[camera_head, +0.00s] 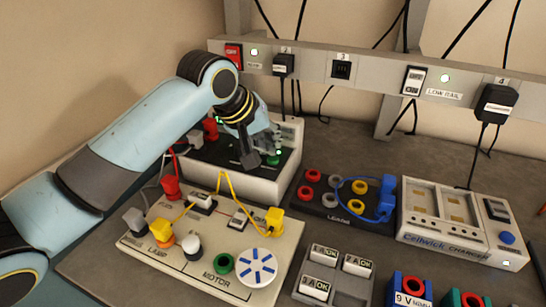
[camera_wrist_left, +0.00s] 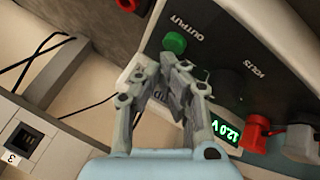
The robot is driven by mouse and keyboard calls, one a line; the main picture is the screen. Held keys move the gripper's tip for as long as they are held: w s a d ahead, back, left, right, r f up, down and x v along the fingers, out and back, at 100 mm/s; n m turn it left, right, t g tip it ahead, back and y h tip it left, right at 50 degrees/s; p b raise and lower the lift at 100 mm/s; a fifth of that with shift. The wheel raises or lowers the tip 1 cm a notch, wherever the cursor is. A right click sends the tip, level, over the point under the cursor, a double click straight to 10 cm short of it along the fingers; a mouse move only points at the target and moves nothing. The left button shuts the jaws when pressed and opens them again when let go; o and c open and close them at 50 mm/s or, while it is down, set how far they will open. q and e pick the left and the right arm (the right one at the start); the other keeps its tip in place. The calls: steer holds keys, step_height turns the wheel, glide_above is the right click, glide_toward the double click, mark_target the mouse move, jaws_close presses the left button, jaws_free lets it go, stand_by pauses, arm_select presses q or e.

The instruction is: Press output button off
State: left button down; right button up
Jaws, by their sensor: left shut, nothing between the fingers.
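The output button (camera_wrist_left: 174,43) is a round green button beside the word OUTPUT on the dark sloped face of the power supply. It also shows in the head view (camera_head: 273,161), low on the white-bodied power supply (camera_head: 232,180), with a small bright green light next to it. My left gripper (camera_head: 263,146) is shut and empty over that panel, its fingers close to the button. In the left wrist view the fingertips (camera_wrist_left: 176,62) lie just short of the button; I cannot tell whether they touch it. The green display (camera_wrist_left: 226,131) reads 12.0 V. My right gripper is out of view.
A red plug (camera_wrist_left: 254,132) sits on the panel. A circuit board (camera_head: 205,285) with lamp and motor stands in front, with yellow wires. A leads tray (camera_head: 345,222) and charger (camera_head: 460,226) are at right. A socket rail (camera_head: 315,68) runs behind.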

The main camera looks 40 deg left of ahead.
arm_select(q)
steer(key=shift+f, duration=0.1)
stand_by(0.4)
steer(key=shift+f+p, duration=0.3)
steer(key=shift+f, duration=0.05)
steer(key=shift+r, duration=0.1)
steer(key=shift+r+p, duration=0.35)
steer(key=shift+p, duration=0.5)
